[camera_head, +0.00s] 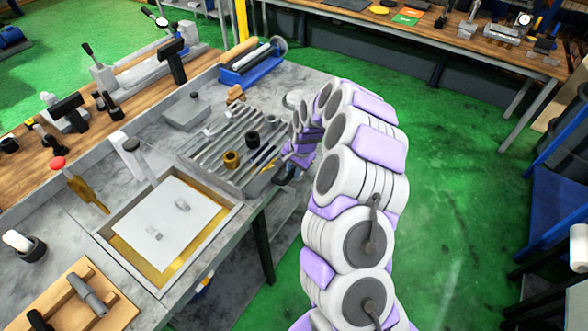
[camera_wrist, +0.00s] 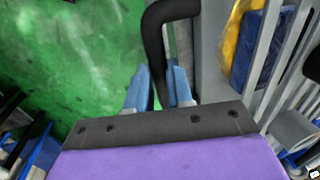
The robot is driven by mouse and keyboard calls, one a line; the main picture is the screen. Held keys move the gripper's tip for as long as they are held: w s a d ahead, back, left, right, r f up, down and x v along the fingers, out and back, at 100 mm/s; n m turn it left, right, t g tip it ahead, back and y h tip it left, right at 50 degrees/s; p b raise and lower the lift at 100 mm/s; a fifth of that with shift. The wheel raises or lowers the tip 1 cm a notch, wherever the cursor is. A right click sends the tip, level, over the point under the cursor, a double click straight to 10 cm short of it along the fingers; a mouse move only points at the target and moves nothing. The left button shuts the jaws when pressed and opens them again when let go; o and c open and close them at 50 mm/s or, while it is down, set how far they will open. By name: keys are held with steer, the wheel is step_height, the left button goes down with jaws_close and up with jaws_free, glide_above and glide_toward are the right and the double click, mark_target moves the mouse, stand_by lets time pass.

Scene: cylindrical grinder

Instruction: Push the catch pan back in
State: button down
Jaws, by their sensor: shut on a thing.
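The catch pan appears to be the grey ribbed tray (camera_head: 208,163) at the edge of the grey bench; its side wall (camera_wrist: 212,65) shows in the wrist view. A bent black handle (camera_wrist: 170,12) stands out from that wall. My gripper (camera_wrist: 158,88) has its two blue fingers on either side of the handle's bar and is shut on it. In the head view my gripper (camera_head: 284,174) is small and partly hidden by my arm, at the tray's right side. How far the pan stands out is hard to tell.
Rings, including a brass one (camera_head: 232,159) and a black one (camera_head: 253,139), lie on the ribs. A square framed plate (camera_head: 165,215) is to the left. A blue rack (camera_head: 250,70) stands behind. Green floor (camera_head: 450,200) is clear at the right.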

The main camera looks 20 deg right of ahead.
mark_target(284, 171)
stand_by(0.3)
steer(key=shift+w+a+p, duration=0.4)
steer(key=shift+w+a, duration=0.8)
steer(key=shift+w, duration=0.3)
steer(key=shift+d, duration=0.1)
steer(key=shift+r, duration=0.1)
steer(key=c, duration=1.4)
jaws_free()
steer(key=o, duration=0.4)
steer(key=shift+w+a, duration=0.15)
steer(key=shift+a, duration=0.05)
